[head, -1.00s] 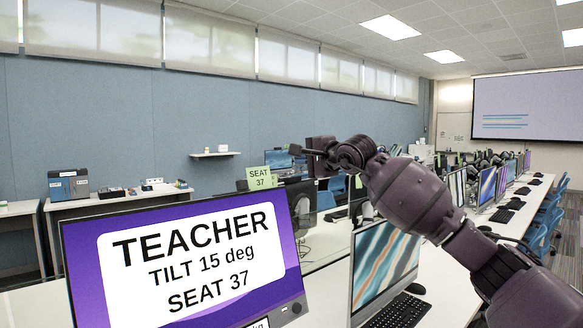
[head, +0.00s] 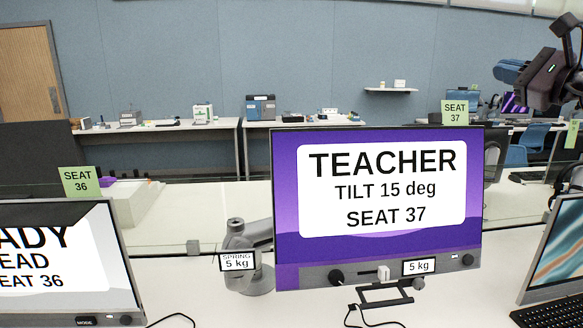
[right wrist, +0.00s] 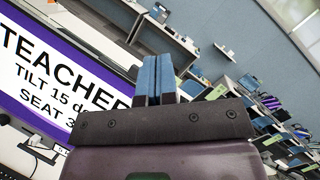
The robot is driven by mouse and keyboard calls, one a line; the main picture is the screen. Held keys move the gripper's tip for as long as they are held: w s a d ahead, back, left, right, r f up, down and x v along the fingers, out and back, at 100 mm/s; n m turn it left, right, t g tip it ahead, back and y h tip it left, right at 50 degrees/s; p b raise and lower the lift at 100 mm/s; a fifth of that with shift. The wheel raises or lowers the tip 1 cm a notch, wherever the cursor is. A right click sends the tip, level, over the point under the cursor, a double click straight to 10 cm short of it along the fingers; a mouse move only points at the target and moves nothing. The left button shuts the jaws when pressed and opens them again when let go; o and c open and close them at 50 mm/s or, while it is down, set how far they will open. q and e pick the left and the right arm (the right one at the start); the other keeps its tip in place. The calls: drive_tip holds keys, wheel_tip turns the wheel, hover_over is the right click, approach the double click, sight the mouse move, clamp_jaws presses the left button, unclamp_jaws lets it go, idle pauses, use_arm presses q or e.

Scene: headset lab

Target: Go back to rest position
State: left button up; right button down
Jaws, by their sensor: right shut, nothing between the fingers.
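My right gripper (head: 508,72) is at the upper right of the head view, raised above the desks, with its blue fingers pointing left. In the right wrist view its two blue fingers (right wrist: 157,80) lie together with nothing between them. The teacher monitor (head: 380,200) stands in the middle of the head view, reading TILT 15 deg, SEAT 37. The gripper is apart from it, to its upper right. The monitor also shows at the left of the right wrist view (right wrist: 45,72). My left gripper is not in view.
A SEAT 36 monitor (head: 65,262) stands at lower left and another monitor (head: 558,255) at lower right, with a keyboard (head: 540,316). A grey arm with a 5 kg label (head: 238,261) stands beside the teacher monitor. Side tables (head: 215,132) line the blue wall.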

drive_tip(key=s+a+f+m+t+h, duration=0.1)
drive_tip(key=a+f+m+h, duration=0.1)
drive_tip(key=f+m, duration=1)
drive_tip(key=s+a+f+m+h, duration=0.2)
drive_tip(key=f+m, duration=1)
drive_tip(key=s+a+f+m+t+h, duration=0.1)
drive_tip(key=a+f+m+h, duration=0.1)
drive_tip(key=f+m, duration=1)
drive_tip(key=s+a+f+m+g+h, duration=0.15)
drive_tip(key=s+f+m, duration=0.3)
drive_tip(key=f, duration=0.45)
drive_tip(key=s+a+f+m+g, duration=0.3)
drive_tip(key=s+f, duration=0.2)
drive_tip(key=f, duration=0.4)
drive_tip(key=s+a+f+m+g, duration=0.2)
drive_tip(key=s+f, duration=0.4)
drive_tip(key=s, duration=0.3)
drive_tip(key=s+a+f+m+g+h, duration=0.1)
drive_tip(key=s+f+m+g, duration=0.1)
drive_tip(key=s+f, duration=0.5)
drive_tip(key=s+m, duration=0.1)
drive_tip(key=s, duration=0.2)
drive_tip(key=shift+a+f, duration=0.25)
drive_tip(key=shift+a, duration=0.1)
drive_tip(key=shift+w, duration=0.1)
